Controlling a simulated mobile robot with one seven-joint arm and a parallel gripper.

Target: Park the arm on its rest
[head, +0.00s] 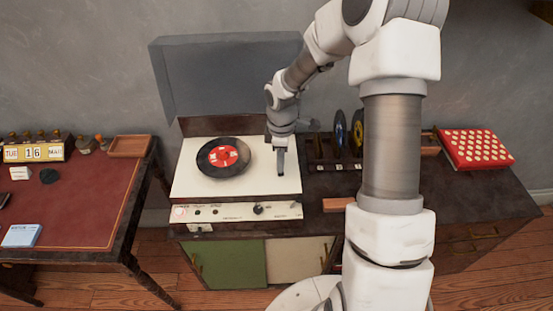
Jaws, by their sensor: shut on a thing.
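The record player (237,208) has a cream deck, and its tinted lid is raised behind it. A black record with a red label (223,156) lies on the platter. My gripper (281,172) points down over the deck's right part, to the right of the record and apart from it. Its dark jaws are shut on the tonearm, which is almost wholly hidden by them. A small grey piece (313,125) shows just behind and right of my gripper; I cannot tell whether it belongs to the tonearm. The arm rest cannot be made out.
A rack with upright records (341,132) stands close right of the player. A red box with pale round dots (476,149) sits at the far right of the cabinet. A desk (75,205) with a calendar (34,152) is on the left. The record player's front holds knobs.

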